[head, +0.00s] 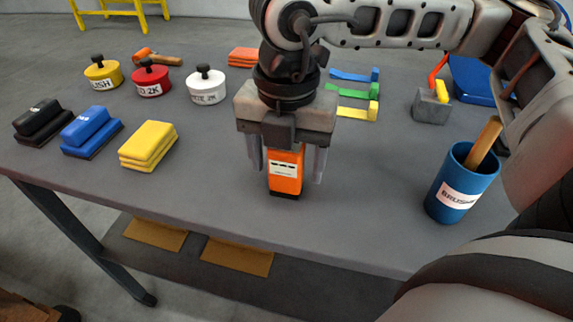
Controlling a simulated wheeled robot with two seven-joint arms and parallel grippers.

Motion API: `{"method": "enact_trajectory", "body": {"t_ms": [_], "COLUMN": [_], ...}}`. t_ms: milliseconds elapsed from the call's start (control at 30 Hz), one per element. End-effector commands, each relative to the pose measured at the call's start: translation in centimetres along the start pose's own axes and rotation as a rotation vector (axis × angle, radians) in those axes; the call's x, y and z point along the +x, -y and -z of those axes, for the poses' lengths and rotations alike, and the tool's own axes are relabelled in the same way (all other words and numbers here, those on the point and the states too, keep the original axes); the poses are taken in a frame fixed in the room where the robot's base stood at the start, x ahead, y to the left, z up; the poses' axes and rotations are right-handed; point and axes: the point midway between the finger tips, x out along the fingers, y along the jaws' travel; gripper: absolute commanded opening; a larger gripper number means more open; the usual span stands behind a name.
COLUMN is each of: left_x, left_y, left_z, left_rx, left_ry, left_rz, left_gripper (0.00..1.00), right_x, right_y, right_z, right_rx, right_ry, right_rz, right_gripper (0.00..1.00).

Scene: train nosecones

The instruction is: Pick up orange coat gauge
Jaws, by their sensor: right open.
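The orange coat gauge (285,177) is a small upright box with a white label and a dark lower end, in the middle of the grey table. My right gripper (288,168) points down over it. Its two fingers are open, one on each side of the gauge, with a visible gap on each side. The gauge's upper part is hidden by the gripper. My left gripper is not in view.
Left of the gauge are yellow cloths (148,145), a blue block (91,131) and labelled pots, including a white one (206,86). A blue brush cup (462,185) stands to the right. The table's front edge is close to the gauge.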

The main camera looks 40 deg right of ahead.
Motion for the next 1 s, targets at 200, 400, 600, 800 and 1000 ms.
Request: {"method": "enact_trajectory", "body": {"t_ms": [200, 400, 600, 800, 1000], "left_x": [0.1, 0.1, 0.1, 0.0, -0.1], "left_y": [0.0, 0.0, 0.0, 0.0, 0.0], "left_z": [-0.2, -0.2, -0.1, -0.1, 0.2], "left_rx": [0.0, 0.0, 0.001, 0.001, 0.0], "left_ry": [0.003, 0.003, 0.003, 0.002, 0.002], "left_rz": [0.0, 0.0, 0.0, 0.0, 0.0], "left_gripper": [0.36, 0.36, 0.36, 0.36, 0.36], "right_x": [0.1, 0.1, 0.0, -0.5, -2.9], "right_y": [0.0, 0.0, 0.0, -0.1, -0.1], "right_z": [0.0, 0.0, 0.0, 0.0, 0.0], "right_rx": [0.0, 0.0, -0.001, 0.0, -0.001], "right_ry": [0.0, 0.0, 0.0, 0.001, 0.002], "right_rz": [0.0, 0.0, -0.001, -0.003, -0.005], "right_gripper": [0.67, 0.15, 0.15, 0.15, 0.15]}}
